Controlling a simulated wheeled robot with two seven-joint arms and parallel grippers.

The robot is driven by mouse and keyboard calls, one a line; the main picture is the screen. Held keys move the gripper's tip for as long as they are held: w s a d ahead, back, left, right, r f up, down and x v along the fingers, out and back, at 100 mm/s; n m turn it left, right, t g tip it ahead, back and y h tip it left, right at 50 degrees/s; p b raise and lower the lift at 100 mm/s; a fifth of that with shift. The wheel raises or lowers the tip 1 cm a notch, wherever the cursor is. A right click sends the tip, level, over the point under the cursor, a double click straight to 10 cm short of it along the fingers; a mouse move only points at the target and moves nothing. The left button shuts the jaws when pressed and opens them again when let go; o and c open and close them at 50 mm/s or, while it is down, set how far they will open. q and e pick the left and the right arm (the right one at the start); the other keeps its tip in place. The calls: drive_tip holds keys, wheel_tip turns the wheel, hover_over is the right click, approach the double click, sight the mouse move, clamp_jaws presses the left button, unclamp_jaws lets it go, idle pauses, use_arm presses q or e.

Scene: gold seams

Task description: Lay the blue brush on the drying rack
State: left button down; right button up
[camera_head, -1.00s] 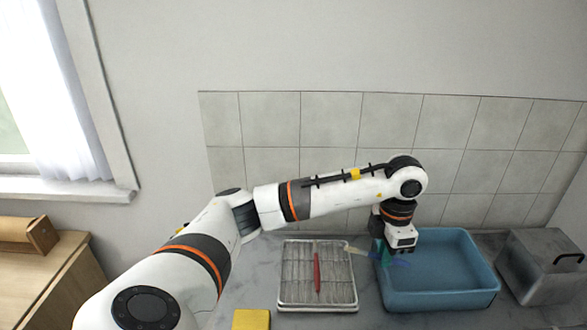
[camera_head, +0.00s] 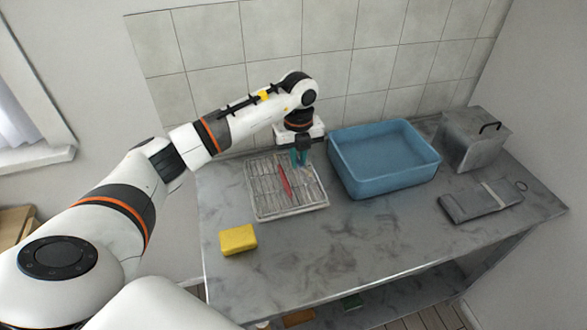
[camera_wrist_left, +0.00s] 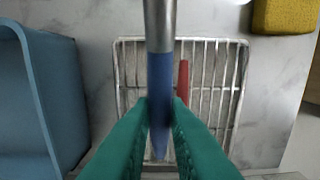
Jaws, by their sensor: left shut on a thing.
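My left gripper (camera_head: 301,158) has teal fingers and is shut on the blue brush (camera_wrist_left: 160,75), whose blue handle and silver ferrule show in the left wrist view. In that view the brush is above the drying rack (camera_wrist_left: 236,84), a white wire grid. In the head view the gripper is over the far right part of the rack (camera_head: 290,213). A red brush (camera_head: 285,180) lies on the rack, and its handle shows beside the blue one in the wrist view (camera_wrist_left: 183,80). The gap between the blue brush and the rack is hard to judge. My right gripper is not in view.
A blue basin (camera_head: 385,182) stands right of the rack. A yellow sponge (camera_head: 238,239) lies in front of it. A grey metal box (camera_head: 472,140) and a folded grey cloth-like item (camera_head: 482,203) are at the right. The counter's front middle (camera_head: 370,240) is clear.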

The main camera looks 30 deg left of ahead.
sight(298, 160)
use_arm(q)
wheel_tip(298, 160, down, 4)
drive_tip(key=shift+f+p, duration=0.25)
drive_tip(key=shift+p, duration=0.15)
drive_tip(key=shift+f, duration=0.25)
drive_tip(key=c, duration=1.4)
unclamp_jaws()
drive_tip(key=shift+r, duration=0.2)
wheel_tip(298, 160, up, 12)
drive_tip(key=b, duration=0.2)
drive_tip(key=shift+a+b, duration=0.1)
drive_tip(key=shift+b, duration=0.2)
